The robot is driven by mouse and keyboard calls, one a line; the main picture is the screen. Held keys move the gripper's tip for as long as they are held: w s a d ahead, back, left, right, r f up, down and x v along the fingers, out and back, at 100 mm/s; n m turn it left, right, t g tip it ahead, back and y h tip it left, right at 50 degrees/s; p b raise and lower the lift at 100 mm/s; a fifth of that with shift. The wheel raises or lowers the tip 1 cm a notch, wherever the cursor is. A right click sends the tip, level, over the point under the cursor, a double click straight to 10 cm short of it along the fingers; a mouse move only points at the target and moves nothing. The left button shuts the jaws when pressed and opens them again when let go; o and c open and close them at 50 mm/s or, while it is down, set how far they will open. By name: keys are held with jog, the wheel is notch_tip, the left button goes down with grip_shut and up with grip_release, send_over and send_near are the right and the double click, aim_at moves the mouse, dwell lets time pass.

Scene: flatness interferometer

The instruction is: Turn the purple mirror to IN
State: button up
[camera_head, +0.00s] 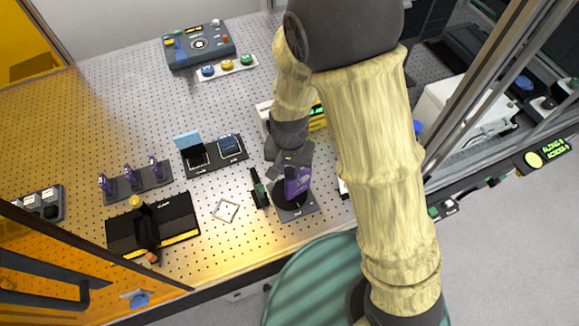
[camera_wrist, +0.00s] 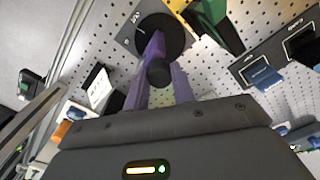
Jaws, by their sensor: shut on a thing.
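The purple mirror (camera_head: 297,182) stands on a round dark turntable on a grey base plate (camera_head: 297,213) near the table's front edge. In the wrist view the purple mirror (camera_wrist: 153,50) is seen edge-on, rising from the round dark disc (camera_wrist: 168,34). My gripper (camera_head: 290,165) reaches down from above and is shut on the mirror; its fingers (camera_wrist: 160,88) show on both sides of it in the wrist view. The lettering on the base plate is too small to read, so I cannot tell the mirror's setting.
A green and black device (camera_head: 259,189) stands close left of the mirror. A square frame (camera_head: 226,210) lies on the perforated table. Several small purple pieces (camera_head: 131,182), a black clamp block (camera_head: 153,224) and a control box (camera_head: 199,44) stand farther left and back.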

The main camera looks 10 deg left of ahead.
jog(key=n+b, duration=0.1)
jog(key=n, duration=0.5)
jog(key=shift+n, duration=0.4)
jog(key=o, duration=1)
jog(key=shift+r, duration=0.1)
notch_tip(320, 180, up, 17)
jog(key=b, duration=0.3)
jog(key=shift+r, duration=0.15)
